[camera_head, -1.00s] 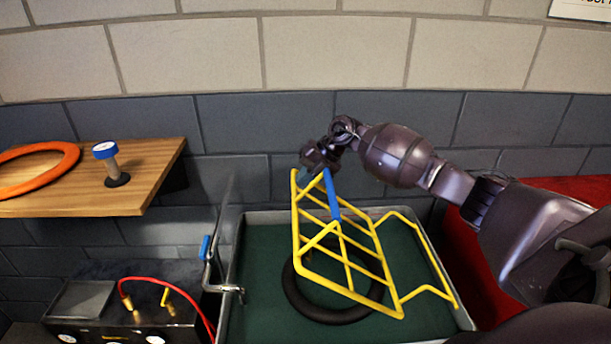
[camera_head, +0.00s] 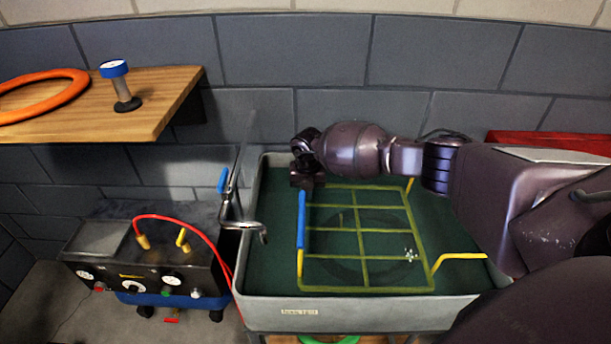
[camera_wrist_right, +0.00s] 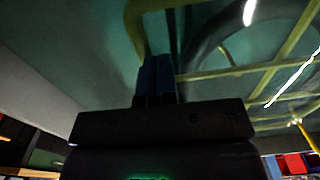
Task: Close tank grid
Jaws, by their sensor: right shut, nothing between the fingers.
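The yellow wire grid (camera_head: 365,232) lies nearly flat, low in the grey-rimmed tank (camera_head: 340,313). Part of it looks greenish, as if under water. Its blue grip (camera_head: 301,220) is on the left side. A dark ring (camera_head: 345,268) shows dimly beneath the grid. My right gripper (camera_head: 306,182) is at the far-left corner of the grid, right by the top end of the blue grip. It is shut with nothing held; whether it touches the grip I cannot tell. The right wrist view shows yellow grid bars (camera_wrist_right: 215,73) close ahead. My left gripper is not in view.
A metal tap-like arm with a blue handle (camera_head: 222,181) stands at the tank's left edge. Farther left are a control box (camera_head: 150,265) with a red hose and a wooden shelf (camera_head: 150,100) holding an orange ring. A red surface (camera_head: 560,143) lies behind my right arm.

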